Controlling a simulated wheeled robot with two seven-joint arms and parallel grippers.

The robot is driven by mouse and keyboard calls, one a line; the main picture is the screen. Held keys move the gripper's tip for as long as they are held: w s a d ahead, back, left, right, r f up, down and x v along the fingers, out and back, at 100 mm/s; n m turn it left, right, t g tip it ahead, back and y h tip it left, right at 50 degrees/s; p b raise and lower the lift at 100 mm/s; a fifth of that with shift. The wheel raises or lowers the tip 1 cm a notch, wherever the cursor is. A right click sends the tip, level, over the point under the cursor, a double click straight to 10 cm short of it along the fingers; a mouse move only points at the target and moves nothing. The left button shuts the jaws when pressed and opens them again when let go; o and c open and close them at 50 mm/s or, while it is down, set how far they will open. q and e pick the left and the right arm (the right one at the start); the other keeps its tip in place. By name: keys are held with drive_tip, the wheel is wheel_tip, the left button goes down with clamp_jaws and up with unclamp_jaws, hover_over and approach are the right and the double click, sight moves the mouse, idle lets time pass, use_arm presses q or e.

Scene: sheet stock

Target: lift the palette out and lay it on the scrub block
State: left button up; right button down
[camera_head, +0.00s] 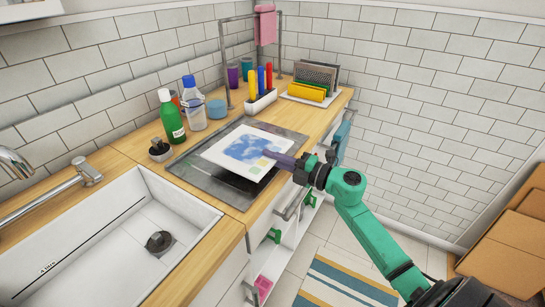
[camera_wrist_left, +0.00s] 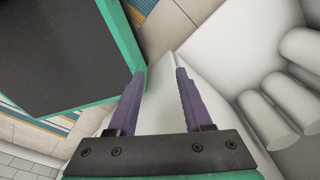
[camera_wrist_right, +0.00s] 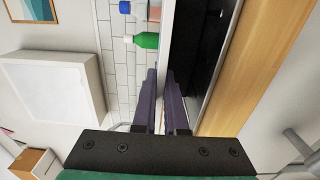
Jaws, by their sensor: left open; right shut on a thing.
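A thin, pale sheet with blue blotches and small coloured patches, which looks like the palette (camera_head: 240,148), is over the dark hob in the head view. My right gripper (camera_head: 272,154) is shut on its near right edge. In the right wrist view the purple fingers (camera_wrist_right: 160,78) close on a thin pale edge. The sheet seems raised, with dark hob surface showing beneath its front edge. I cannot tell for certain which thing is the scrub block; a yellow block (camera_head: 306,93) stands by the rack. My left gripper (camera_wrist_left: 158,77) is open and empty, outside the head view.
The hob (camera_head: 203,180) sits in the wooden counter, beside the sink (camera_head: 90,255). A green bottle (camera_head: 171,118) and cups stand behind it.

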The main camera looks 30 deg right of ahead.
drive_tip(key=shift+f, duration=0.3)
drive_tip(key=c, duration=0.9)
unclamp_jaws()
drive_tip(key=shift+v, duration=4.05)
wheel_tip(320, 180, up, 5)
drive_tip(key=p, duration=0.5)
